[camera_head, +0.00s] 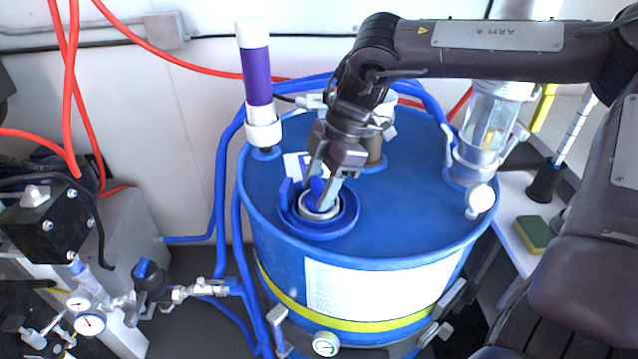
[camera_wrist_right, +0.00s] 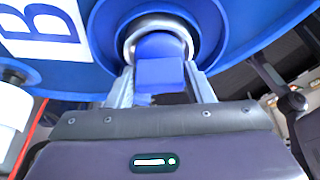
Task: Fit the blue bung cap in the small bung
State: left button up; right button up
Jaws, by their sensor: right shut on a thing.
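The blue bung cap (camera_wrist_right: 160,72) is between the two fingers of my right gripper (camera_wrist_right: 162,95), which is shut on it. In the head view my right gripper (camera_head: 326,190) points down at the small bung (camera_head: 318,206), a metal ring inside a blue recessed dish on the drum top. In the right wrist view the cap lies across the bung ring (camera_wrist_right: 130,42) and overlaps its opening. I cannot tell how deep the cap sits in the ring. My left gripper is not in view.
The blue drum (camera_head: 400,215) has a purple-and-white cylinder (camera_head: 257,80) at its back left and a clear filter bowl (camera_head: 487,125) at its right. Blue hoses run behind it. Gauges and valves (camera_head: 90,322) stand at the lower left. A sponge (camera_head: 535,233) lies on the right shelf.

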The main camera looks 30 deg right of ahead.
jog(key=shift+f, duration=0.35)
jog(key=o, duration=0.7)
jog(key=shift+r, duration=0.1)
jog(key=p+v, duration=0.9)
jog(key=v, duration=0.2)
jog(key=shift+a, duration=0.1)
dwell(0.3)
